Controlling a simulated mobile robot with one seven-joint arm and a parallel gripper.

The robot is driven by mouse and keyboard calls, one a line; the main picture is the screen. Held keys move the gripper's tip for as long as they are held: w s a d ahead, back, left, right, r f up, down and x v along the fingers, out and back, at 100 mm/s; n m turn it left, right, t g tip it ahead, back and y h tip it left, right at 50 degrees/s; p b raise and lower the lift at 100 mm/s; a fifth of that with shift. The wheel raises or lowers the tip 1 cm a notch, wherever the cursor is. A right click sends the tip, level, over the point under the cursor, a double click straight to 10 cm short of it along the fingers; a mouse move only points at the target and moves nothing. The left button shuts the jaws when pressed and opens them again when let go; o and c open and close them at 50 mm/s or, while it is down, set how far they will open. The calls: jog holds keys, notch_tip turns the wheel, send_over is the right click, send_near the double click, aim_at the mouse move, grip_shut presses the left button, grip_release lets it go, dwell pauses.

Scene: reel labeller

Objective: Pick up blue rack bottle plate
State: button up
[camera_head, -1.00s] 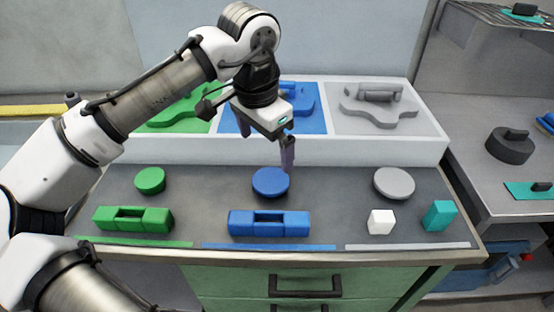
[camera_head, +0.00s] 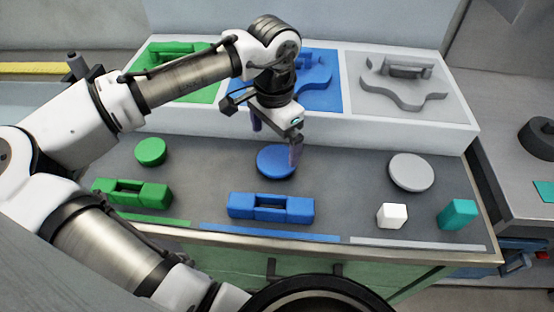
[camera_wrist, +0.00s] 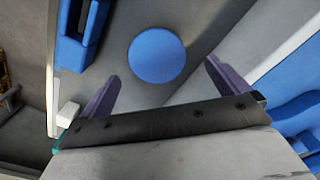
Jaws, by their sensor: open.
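A flat round blue plate (camera_head: 272,163) lies on the grey worktop, behind a blue block-shaped rack piece (camera_head: 270,208). My gripper (camera_head: 277,142) is open and empty above the back of the plate. One finger overlaps the plate's right side in the head view. In the wrist view the plate (camera_wrist: 157,54) shows whole, ahead of and between the spread purple fingers (camera_wrist: 162,78), touching neither. The blue rack piece (camera_wrist: 78,40) is at upper left there. Part of the blue tray section (camera_head: 322,92) is hidden behind my arm.
A green disc (camera_head: 151,151) and green rack piece (camera_head: 131,193) lie left. A grey disc (camera_head: 411,172), white cube (camera_head: 392,216) and teal block (camera_head: 457,214) lie right. The white tray's front wall (camera_head: 370,132) stands close behind the plate.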

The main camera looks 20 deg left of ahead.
aim_at(277, 159)
jog(key=shift+d+f+p, duration=0.15)
jog(key=shift+f+p, duration=0.1)
jog(key=shift+f, duration=1.1)
jog(key=shift+d+f+p, duration=0.15)
jog(key=shift+f+p, duration=0.05)
jog(key=shift+f, duration=1.1)
jog(key=c, duration=1)
jog(key=shift+o, duration=0.2)
jog(key=shift+r, duration=0.1)
